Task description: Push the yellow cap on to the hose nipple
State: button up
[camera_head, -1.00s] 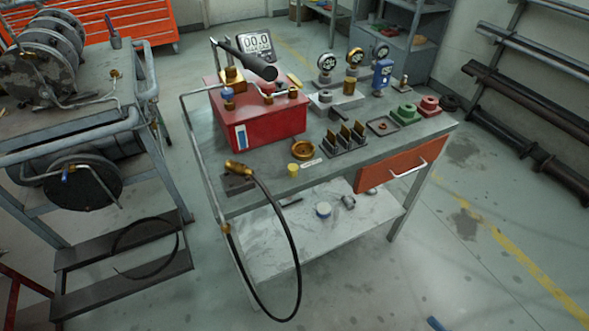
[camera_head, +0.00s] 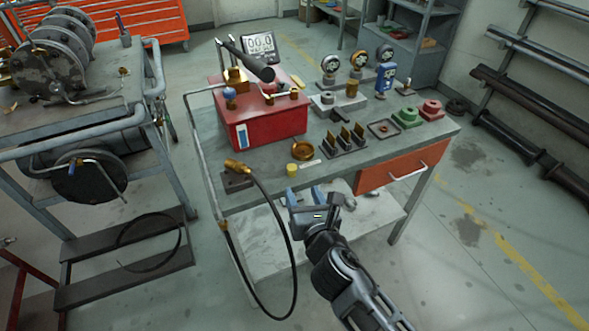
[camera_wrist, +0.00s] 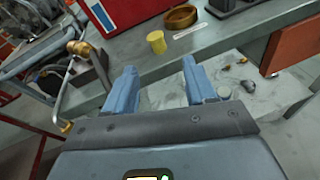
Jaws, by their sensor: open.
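The yellow cap (camera_head: 292,169) stands on the workbench near its front edge, in front of a brass bowl. In the wrist view the cap (camera_wrist: 156,42) lies ahead of my gripper, between the lines of its two fingers. The hose nipple (camera_head: 237,167) is the brass end of a black hose, held at a dark block at the bench's front left corner. In the wrist view a brass fitting (camera_wrist: 79,47) shows at upper left. My gripper (camera_head: 304,192) is open and empty, with blue fingers just off the bench's front edge. It also shows in the wrist view (camera_wrist: 158,75), apart from the cap.
The black hose (camera_head: 294,255) loops down in front of the bench. A brass bowl (camera_head: 303,149), a white label (camera_head: 311,162) and a slotted rack (camera_head: 346,141) stand near the cap. A red box (camera_head: 265,124) stands behind. An orange drawer (camera_head: 403,167) is at right.

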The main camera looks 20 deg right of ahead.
aim_at(292, 167)
jog(key=w, duration=0.1)
jog(key=w+r+n, duration=0.1)
jog(key=shift+w+r, duration=0.1)
jog(key=shift+w, duration=0.2)
jog(key=shift+w+n, duration=0.3)
jog(key=shift+w, duration=0.1)
jog(key=shift+b+x, duration=0.35)
jog(key=shift+x, duration=3.25)
jog(key=shift+s+d, duration=0.1)
jog(key=shift+d, duration=0.05)
grip_shut()
